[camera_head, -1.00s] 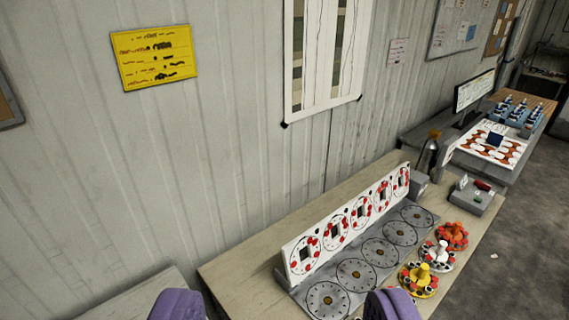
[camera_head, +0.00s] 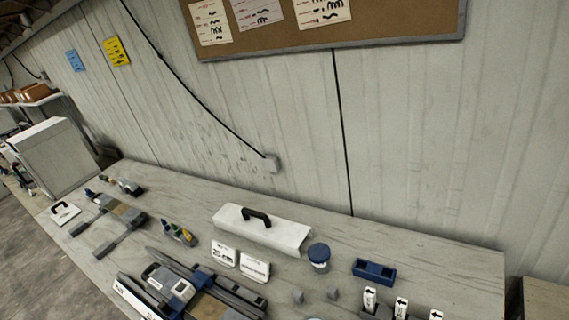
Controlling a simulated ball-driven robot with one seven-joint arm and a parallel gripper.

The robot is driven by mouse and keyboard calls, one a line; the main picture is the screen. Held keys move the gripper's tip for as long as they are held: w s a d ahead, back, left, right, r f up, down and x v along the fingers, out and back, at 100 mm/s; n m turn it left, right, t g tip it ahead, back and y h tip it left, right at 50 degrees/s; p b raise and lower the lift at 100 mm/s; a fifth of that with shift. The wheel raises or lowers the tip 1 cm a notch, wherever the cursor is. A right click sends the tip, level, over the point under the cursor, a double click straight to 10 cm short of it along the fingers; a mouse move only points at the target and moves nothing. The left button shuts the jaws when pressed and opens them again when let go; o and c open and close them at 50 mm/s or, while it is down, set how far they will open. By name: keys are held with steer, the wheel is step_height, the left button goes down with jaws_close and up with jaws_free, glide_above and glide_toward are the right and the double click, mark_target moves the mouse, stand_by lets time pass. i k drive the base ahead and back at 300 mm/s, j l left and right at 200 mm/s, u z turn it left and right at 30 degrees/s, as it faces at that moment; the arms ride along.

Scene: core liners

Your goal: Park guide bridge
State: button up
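A dark-railed fixture (camera_head: 165,258) lies along the front left of the pale bench. A blue piece (camera_head: 203,277) sits across its rails, beside a grey and white unit (camera_head: 168,283). I cannot tell for sure which part is the guide bridge. A second grey frame (camera_head: 125,213) with a tan middle and two prongs lies further left on the bench. The bottom edge of the picture cuts off the nearer fixture. My gripper does not show in this view.
Small grey cubes lie in front. The back right of the bench is clear.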

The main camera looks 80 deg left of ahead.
mark_target(185, 293)
steer(key=k+j+u, duration=0.15)
steer(key=u, duration=2.65)
